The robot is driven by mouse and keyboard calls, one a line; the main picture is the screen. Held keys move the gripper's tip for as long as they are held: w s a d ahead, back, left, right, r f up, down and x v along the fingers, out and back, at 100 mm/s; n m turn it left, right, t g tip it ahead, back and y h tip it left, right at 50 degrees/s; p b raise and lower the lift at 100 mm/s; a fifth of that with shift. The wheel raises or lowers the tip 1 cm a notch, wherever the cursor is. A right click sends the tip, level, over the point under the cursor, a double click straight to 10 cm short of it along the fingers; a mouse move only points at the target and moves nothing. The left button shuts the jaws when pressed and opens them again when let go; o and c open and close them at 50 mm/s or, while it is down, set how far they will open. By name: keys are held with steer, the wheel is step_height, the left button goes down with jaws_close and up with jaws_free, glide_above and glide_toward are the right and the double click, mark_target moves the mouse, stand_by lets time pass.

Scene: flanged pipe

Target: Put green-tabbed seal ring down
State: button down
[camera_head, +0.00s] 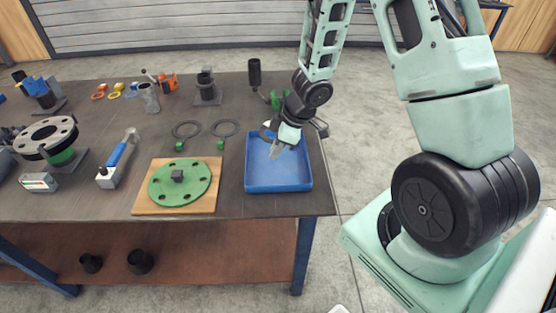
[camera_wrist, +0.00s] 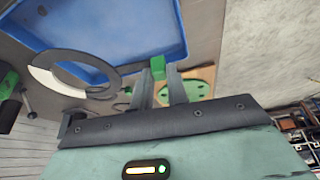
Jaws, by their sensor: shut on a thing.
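My gripper (camera_head: 276,152) is over the blue tray (camera_head: 250,183) in the head view. In the wrist view, the fingers of my gripper (camera_wrist: 160,80) are shut on the green tab (camera_wrist: 158,67) of a seal ring. I cannot tell whether the ring touches the tray. In the head view, my gripper mostly hides it. Two more dark rings with green tabs, one left (camera_head: 187,130) and one right (camera_head: 225,128), lie on the table left of the tray.
A green flange disc (camera_head: 160,190) lies on a wooden board (camera_head: 143,208) left of the tray. A dark cup (camera_head: 254,73) stands behind the tray, and a green part (camera_head: 277,101) is close by. A blue-handled tool (camera_head: 118,155) and a flanged pipe (camera_head: 45,137) stand farther left.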

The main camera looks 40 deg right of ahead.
steer(key=shift+n+y, duration=0.3)
steer(key=shift+n, duration=0.4)
steer(key=f+b, duration=0.2)
steer(key=f, duration=0.1)
steer(key=f+b, duration=0.2)
steer(key=f, duration=0.1)
steer(key=d+f+b, duration=0.1)
steer(key=f+b, duration=0.1)
steer(key=f, duration=0.1)
steer(key=shift+s+f, duration=0.1)
steer(key=shift+f, duration=0.25)
steer(key=c, duration=1.4)
jaws_free()
